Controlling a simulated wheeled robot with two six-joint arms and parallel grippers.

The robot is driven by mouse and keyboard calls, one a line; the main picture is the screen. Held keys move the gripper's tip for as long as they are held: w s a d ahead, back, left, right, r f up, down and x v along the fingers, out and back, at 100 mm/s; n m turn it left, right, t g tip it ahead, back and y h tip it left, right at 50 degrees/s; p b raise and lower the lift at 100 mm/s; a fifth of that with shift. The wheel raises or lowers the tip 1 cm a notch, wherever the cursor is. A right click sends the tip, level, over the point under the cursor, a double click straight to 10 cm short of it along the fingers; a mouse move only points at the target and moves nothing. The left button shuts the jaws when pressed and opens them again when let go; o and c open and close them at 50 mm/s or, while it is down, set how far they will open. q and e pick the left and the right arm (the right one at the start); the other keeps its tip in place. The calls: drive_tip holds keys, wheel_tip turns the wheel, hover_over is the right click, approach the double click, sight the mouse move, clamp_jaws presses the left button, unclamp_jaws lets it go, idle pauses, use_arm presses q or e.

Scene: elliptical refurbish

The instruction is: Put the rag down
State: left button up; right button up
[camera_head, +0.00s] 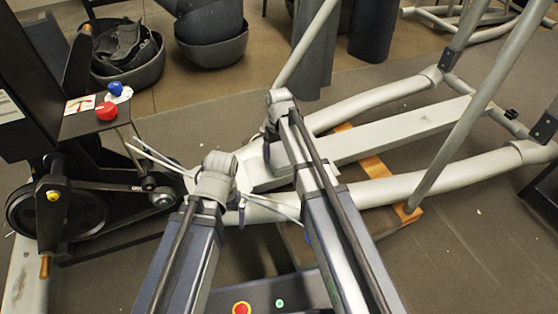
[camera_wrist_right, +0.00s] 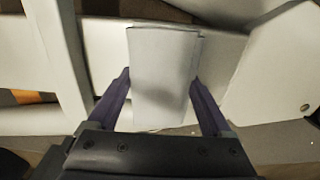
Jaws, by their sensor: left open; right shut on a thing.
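The rag (camera_wrist_right: 164,75) is a light grey, flat, folded rectangle in the right wrist view. It sits between the two purple fingers of my right gripper (camera_wrist_right: 161,82), which is shut on it. In the head view my right gripper (camera_head: 268,140) is over the pale frame of the elliptical machine, and the rag cannot be made out clearly there. My left gripper (camera_head: 222,195) is open, to the left of and nearer than the right one. Its fingers are mostly hidden by its wrist.
The elliptical's pale tubes and centre beam (camera_head: 400,130) fill the right side. A black flywheel unit (camera_head: 60,210) with a red knob (camera_head: 106,111) and blue knob (camera_head: 115,88) stands at left. Dark bins (camera_head: 212,45) stand at the back. Grey floor lies clear at lower right.

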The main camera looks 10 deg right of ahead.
sight(279, 154)
use_arm(q)
drive_tip(key=shift+f, duration=0.4)
use_arm(e)
drive_tip(key=shift+f, duration=0.4)
drive_tip(key=shift+f, duration=0.1)
use_arm(q)
drive_tip(key=shift+f, duration=0.15)
use_arm(e)
drive_tip(key=o, duration=1)
use_arm(q)
wheel_tip(279, 154, up, 12)
drive_tip(key=p, duration=1.2)
drive_tip(key=shift+r, duration=0.2)
use_arm(e)
wheel_tip(279, 154, up, 12)
drive_tip(key=shift+r, duration=0.15)
use_arm(q)
drive_tip(key=shift+f, duration=0.2)
wheel_tip(279, 154, down, 12)
drive_tip(key=b, duration=1.2)
use_arm(e)
wheel_tip(279, 154, down, 12)
drive_tip(key=shift+f, duration=0.1)
use_arm(q)
drive_tip(key=shift+r, duration=0.3)
use_arm(e)
drive_tip(key=shift+r, duration=0.2)
